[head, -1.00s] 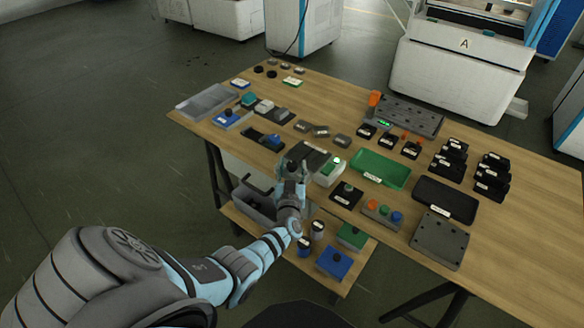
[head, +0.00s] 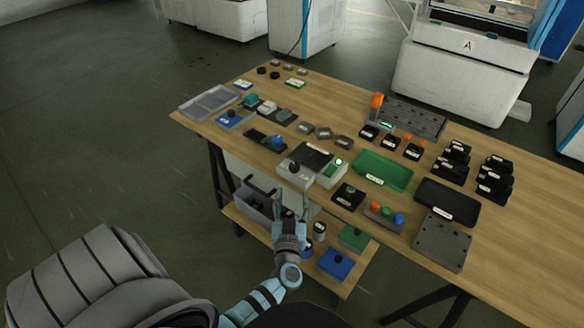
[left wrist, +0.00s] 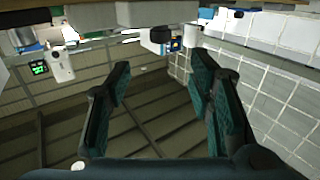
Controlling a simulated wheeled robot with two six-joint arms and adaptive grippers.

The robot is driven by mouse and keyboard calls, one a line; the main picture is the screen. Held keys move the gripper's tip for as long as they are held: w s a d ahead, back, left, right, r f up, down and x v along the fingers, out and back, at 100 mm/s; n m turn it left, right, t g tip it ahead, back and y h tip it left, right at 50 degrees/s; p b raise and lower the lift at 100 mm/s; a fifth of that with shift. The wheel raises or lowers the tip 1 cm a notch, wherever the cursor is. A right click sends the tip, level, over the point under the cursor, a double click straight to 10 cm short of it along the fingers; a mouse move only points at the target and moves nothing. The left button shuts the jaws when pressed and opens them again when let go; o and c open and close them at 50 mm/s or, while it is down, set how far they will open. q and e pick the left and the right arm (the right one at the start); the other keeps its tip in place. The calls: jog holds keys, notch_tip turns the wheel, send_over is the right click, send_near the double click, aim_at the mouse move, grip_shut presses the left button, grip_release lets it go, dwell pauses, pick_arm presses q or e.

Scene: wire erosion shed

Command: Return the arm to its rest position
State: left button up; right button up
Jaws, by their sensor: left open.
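My left gripper (head: 292,203) is in front of the table's near edge in the head view, above the lower shelf. Its two fingers are apart and nothing is between them. In the left wrist view the left gripper (left wrist: 160,80) shows both dark green finger pads spread wide, with empty space between them. The arm bends up from the bottom of the head view to the gripper. My right gripper is not in view.
The wooden table (head: 530,235) carries a green tray (head: 383,170), a black tray (head: 447,201) and a grey block with a black knob (head: 296,172) near the gripper. The lower shelf holds a grey bin (head: 254,205) and a blue box (head: 336,263). Floor at left is clear.

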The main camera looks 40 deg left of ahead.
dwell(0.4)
pick_arm(q)
jog(key=w+d+f+m+h, duration=0.1)
jog(key=d+f+m+h, duration=0.1)
jog(key=d+f+h, duration=0.45)
jog(key=s+d+f+m+g+h, duration=0.1)
jog(key=s+d+f+g+h, duration=0.1)
jog(key=s+f, duration=0.45)
jog(key=s+d+f+m+g+h, duration=0.1)
jog(key=s+d+f+m+g, duration=0.2)
jog(key=f, duration=0.7)
jog(key=s+a+f+g, duration=0.1)
jog(key=s+f+g, duration=0.2)
jog(key=s, duration=0.7)
jog(key=s+a+f+m+g, duration=0.1)
jog(key=s+f, duration=0.4)
jog(key=s, duration=0.6)
jog(key=s+a+f+g, duration=0.2)
jog(key=s+f+g, duration=0.1)
jog(key=s, duration=0.7)
jog(key=shift+s+f+g, duration=0.15)
jog(key=shift+f+g, duration=0.25)
jog(key=shift+g, duration=0.4)
